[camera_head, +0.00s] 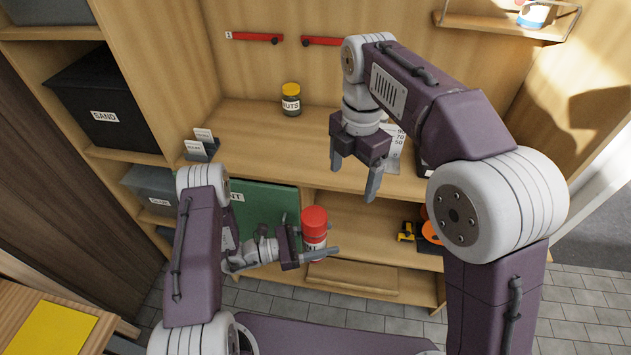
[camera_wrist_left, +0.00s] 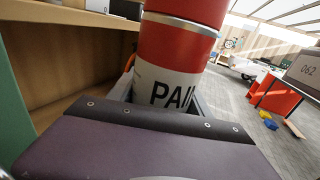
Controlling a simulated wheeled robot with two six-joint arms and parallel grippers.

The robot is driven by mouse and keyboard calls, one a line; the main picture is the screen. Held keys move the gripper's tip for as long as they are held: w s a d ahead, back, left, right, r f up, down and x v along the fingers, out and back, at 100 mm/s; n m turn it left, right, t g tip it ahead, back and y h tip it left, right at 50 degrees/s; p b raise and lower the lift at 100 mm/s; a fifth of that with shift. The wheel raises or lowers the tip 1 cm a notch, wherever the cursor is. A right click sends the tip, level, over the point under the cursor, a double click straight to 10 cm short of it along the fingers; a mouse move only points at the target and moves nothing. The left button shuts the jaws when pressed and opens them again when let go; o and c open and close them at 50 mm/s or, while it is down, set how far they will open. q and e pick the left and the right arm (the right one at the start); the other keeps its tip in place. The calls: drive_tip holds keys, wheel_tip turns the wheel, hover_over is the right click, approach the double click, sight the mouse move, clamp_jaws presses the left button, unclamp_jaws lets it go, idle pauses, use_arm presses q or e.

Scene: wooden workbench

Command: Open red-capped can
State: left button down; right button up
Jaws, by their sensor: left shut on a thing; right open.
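The red-capped can (camera_head: 314,222) is held upright in front of the workbench, its red cap on top and a pale label below. In the left wrist view the can (camera_wrist_left: 178,62) shows red bands and a white label reading "PAI", the rest cut off. My left gripper (camera_head: 318,249) is shut on the can's lower body; one finger reaches past it to the right. My right gripper (camera_head: 354,180) is open and empty, above and to the right of the can, with its fingers pointing down.
A yellow-lidded nuts jar (camera_head: 291,101) stands at the back of the workbench top (camera_head: 262,135). Small label cards (camera_head: 202,146) stand at its left. A green box (camera_head: 265,208) and an orange tape item (camera_head: 431,233) sit on the shelf below. Black sand bin (camera_head: 104,112) is at left.

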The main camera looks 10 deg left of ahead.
sight(315, 214)
drive_tip(key=s+a+f+n, duration=0.2)
drive_tip(key=a, duration=0.6)
drive_tip(key=f, duration=1.1)
drive_tip(key=shift+d+f, duration=0.2)
drive_tip(key=shift+d, duration=0.1)
drive_tip(key=shift+c, duration=0.3)
drive_tip(key=c, duration=1.6)
drive_tip(key=shift+r, duration=0.2)
drive_tip(key=shift+r, duration=0.95)
